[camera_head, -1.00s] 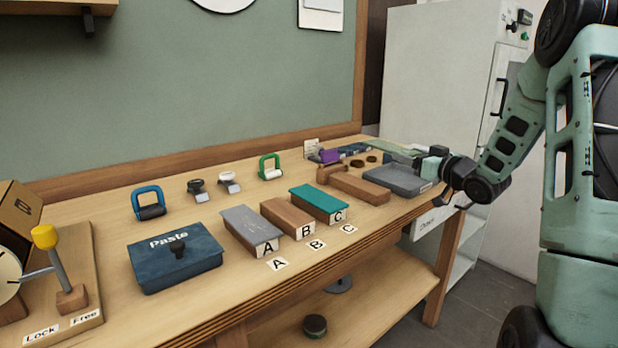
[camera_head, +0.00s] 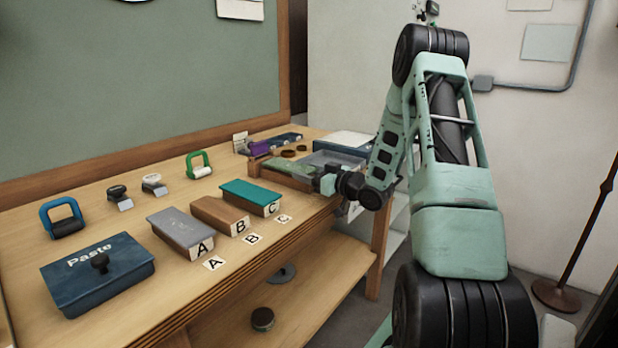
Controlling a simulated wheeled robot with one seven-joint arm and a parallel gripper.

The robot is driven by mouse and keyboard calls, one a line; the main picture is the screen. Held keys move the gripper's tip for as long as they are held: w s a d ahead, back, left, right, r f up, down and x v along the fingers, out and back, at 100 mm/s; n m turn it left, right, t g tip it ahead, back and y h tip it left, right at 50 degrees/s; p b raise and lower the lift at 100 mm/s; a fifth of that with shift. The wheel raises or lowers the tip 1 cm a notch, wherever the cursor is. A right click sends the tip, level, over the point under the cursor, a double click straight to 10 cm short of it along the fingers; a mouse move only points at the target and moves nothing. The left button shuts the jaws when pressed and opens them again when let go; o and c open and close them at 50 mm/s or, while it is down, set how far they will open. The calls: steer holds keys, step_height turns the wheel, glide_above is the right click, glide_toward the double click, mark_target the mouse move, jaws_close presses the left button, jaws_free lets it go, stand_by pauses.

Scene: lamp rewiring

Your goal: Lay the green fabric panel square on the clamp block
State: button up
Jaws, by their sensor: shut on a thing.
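The green fabric panel (camera_head: 290,171) is a flat, muted green sheet toward the far right end of the bench. My gripper (camera_head: 326,183) is at its right end and shut on it. The panel lies over or just above a long wooden block (camera_head: 283,183), which I take for the clamp block. The panel covers most of the block, and only a brown strip shows below it. From here I cannot tell whether they touch or how square the panel is. My arm hides part of the area to the right.
Blocks A (camera_head: 180,228), B (camera_head: 216,213) and C (camera_head: 250,194) stand mid-bench; C has a teal top. A blue Paste box (camera_head: 98,275) is at front left. A grey tray (camera_head: 338,160) lies just behind the panel. Dark round pieces (camera_head: 288,153) sit nearby.

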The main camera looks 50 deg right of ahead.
steer(key=shift+f, duration=0.45)
steer(key=shift+f, duration=0.2)
steer(key=o, duration=1)
steer(key=shift+c, duration=0.2)
steer(key=shift+r, duration=0.3)
steer(key=s, duration=1.2)
steer(key=shift+d+f+b, duration=0.15)
steer(key=shift+d+b, duration=0.25)
steer(key=shift+d, duration=0.05)
